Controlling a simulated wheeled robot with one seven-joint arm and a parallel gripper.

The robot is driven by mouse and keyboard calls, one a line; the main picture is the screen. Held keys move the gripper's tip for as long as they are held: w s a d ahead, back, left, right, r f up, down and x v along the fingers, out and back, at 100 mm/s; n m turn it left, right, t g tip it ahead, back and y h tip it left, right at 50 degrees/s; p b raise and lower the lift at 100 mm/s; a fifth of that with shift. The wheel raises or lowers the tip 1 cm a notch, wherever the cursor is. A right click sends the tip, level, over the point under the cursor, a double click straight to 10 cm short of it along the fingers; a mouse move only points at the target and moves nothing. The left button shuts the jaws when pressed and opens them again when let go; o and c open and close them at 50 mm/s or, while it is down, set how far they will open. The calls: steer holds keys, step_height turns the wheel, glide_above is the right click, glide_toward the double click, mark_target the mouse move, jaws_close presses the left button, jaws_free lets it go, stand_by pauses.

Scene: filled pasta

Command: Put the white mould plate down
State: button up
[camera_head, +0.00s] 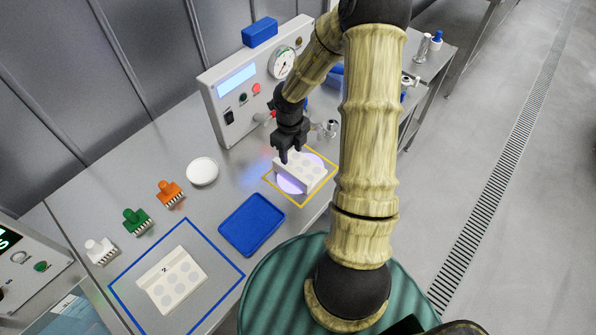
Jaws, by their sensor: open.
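A white mould plate (313,173) with round hollows is on or just over a pale purple lit disc (290,185) inside a yellow square outline (304,205) on the steel bench. I cannot tell whether it lies fully flat. My gripper (289,157) is open and points down at the plate's upper left edge. Its fingers partly hide that edge, and I cannot see whether they touch it. A second white mould plate (172,280), marked 2, lies inside a blue square outline at the lower left.
A blue tray (252,224) lies between the two outlines. A machine with a gauge (236,107) stands behind my gripper. Bare bench lies around the dish.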

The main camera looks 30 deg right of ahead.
mark_target(291, 170)
step_height(291, 170, down, 6)
steer(key=shift+f, duration=0.1)
stand_by(0.4)
steer(key=shift+f+p, duration=0.65)
steer(key=shift+f, duration=1.9)
jaws_close()
